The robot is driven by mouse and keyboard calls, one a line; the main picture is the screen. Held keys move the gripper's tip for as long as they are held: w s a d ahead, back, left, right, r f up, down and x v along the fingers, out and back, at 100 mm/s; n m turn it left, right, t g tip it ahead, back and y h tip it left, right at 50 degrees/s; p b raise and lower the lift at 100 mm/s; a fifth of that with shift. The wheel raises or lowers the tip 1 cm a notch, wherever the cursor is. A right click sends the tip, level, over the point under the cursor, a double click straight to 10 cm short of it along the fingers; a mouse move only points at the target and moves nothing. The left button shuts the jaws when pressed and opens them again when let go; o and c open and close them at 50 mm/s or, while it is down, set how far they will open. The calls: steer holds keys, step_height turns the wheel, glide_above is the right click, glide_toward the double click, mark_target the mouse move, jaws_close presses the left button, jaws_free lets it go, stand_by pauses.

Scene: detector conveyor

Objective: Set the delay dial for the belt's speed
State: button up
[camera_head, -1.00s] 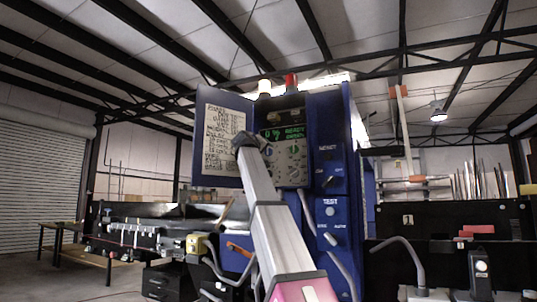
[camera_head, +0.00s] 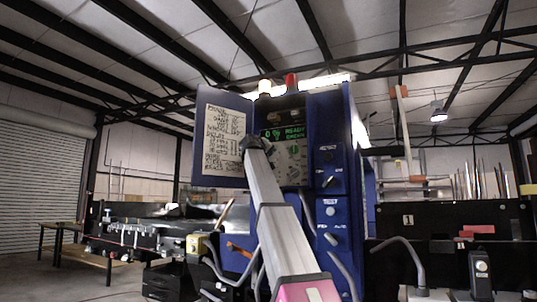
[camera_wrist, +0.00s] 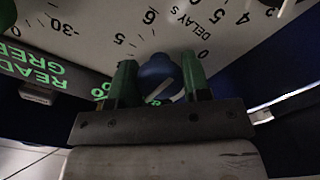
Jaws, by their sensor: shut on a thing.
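The control panel (camera_head: 293,168) stands in the blue cabinet, with a green-lettered screen (camera_head: 283,133) above its dials. My gripper is shut on this knob. Its pointer is partly hidden, so its exact setting cannot be told. In the head view, my gripper (camera_head: 251,144) is at the panel's left side and covers the knob.
A handwritten sheet (camera_head: 222,138) hangs on the open cabinet door at left. A black selector (camera_head: 328,181) and a white TEST button (camera_head: 331,211) are on the blue column at right. Red and yellow lamps top the cabinet. Conveyor machinery stands on both sides.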

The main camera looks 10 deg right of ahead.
steer(key=shift+n, duration=0.3)
steer(key=n, duration=1.2)
steer(key=shift+n, duration=0.3)
steer(key=shift+f, duration=0.1)
stand_by(0.3)
steer(key=o, duration=0.9)
steer(key=v, duration=1.1)
